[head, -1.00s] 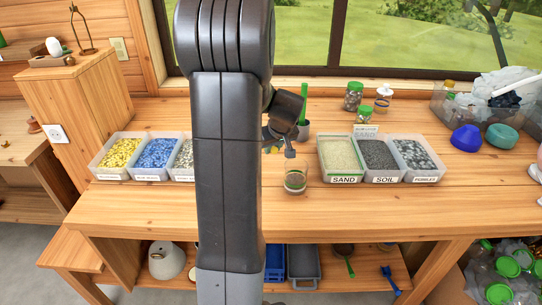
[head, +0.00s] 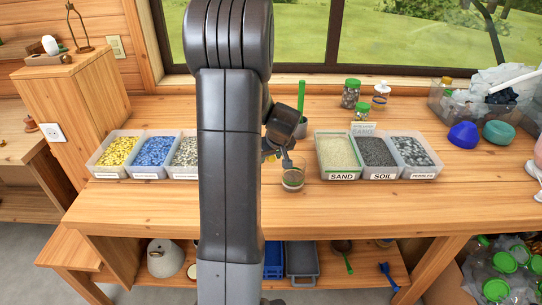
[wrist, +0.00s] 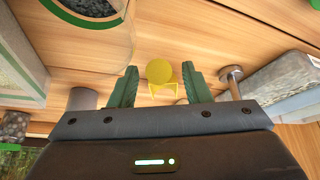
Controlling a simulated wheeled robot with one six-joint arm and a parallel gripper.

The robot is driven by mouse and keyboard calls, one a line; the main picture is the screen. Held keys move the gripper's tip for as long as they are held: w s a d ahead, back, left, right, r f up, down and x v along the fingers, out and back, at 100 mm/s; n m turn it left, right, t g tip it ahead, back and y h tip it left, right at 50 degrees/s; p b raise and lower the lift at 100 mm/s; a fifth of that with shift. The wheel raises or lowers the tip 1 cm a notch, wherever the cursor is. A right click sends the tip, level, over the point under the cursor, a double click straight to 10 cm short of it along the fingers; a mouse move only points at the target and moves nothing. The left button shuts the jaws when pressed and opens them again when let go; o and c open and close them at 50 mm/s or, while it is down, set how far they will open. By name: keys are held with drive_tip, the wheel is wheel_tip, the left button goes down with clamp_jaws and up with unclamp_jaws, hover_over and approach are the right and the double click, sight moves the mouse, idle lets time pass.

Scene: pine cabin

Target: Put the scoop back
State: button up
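My gripper (wrist: 160,85) shows two dark green fingers standing apart in the wrist view. A yellow piece (wrist: 159,72) with a round face and a thin frame lies between and beyond the fingertips, with gaps either side. I cannot tell whether it is the scoop. In the head view my gripper (head: 279,157) is low over the bench, just behind and left of a small glass jar (head: 292,180); my arm hides part of it. A green handle (head: 301,95) stands upright in a dark cup (head: 300,128) behind it; its lower end is hidden.
The sand (head: 338,153), soil (head: 378,152) and pebble (head: 412,152) bins stand right of the jar. Yellow (head: 118,152), blue (head: 155,152) and grey (head: 187,152) bins stand left. Lidded jars (head: 350,93) stand at the back. A blue scoop-like tool (head: 388,275) lies on the lower shelf.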

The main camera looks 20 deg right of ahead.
drive_tip(key=shift+s+r, duration=0.1)
drive_tip(key=shift+r, duration=0.3)
drive_tip(key=v, duration=1.1)
drive_tip(key=shift+s+r, duration=0.15)
